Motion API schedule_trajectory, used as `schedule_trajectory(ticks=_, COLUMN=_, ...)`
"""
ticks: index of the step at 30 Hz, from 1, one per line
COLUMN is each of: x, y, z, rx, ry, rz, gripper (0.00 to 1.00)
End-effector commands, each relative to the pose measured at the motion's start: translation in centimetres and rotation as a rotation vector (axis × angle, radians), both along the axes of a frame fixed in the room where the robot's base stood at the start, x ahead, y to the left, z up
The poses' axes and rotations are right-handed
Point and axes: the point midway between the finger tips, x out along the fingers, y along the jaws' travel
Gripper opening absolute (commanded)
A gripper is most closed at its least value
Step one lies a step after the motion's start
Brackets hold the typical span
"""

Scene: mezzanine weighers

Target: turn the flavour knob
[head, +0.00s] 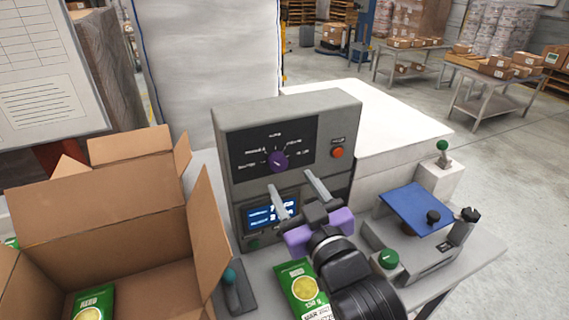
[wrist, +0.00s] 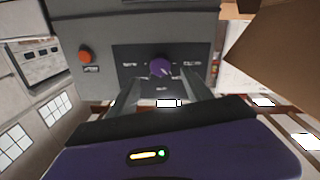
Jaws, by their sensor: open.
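The flavour knob (head: 278,162) is a round purple dial on the dark face plate of a grey control box (head: 232,150). Labels fan out around it, too small to read surely. It also shows in the wrist view (wrist: 160,67), between and beyond my fingers. My gripper (head: 297,186) is in front of the box, below and slightly right of the knob in the head view. Its two pale fingers are spread apart with nothing between them. The fingertips look apart from the knob; the exact gap is hard to judge.
An orange button (head: 337,153) sits right of the knob, and a lit blue screen (head: 259,216) below it. An open cardboard box (head: 95,205) stands at left. Green packets (head: 303,286) lie near my arm. A scale with a blue plate (head: 416,208) stands at right.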

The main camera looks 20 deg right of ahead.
Motion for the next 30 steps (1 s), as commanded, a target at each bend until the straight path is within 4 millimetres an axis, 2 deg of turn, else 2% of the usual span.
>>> schedule_trajectory(ticks=6, x=3.5, y=-0.1, z=0.3, rx=0.002, ry=-0.001, rz=0.001, gripper=0.58)
schedule_trajectory(ticks=12, x=5.9, y=-0.3, z=0.2, rx=0.001, ry=-0.002, rz=0.0, gripper=0.58)
schedule_trajectory(ticks=17, x=6.6, y=-0.3, z=0.1, rx=0.002, ry=-0.001, rz=0.001, gripper=0.58)
schedule_trajectory(ticks=24, x=6.6, y=-0.3, z=0.0, rx=0.001, ry=-0.001, rz=0.001, gripper=0.58)
schedule_trajectory(ticks=30, x=6.6, y=-0.3, z=0.0, rx=0.001, ry=-0.001, rz=0.001, gripper=0.19)
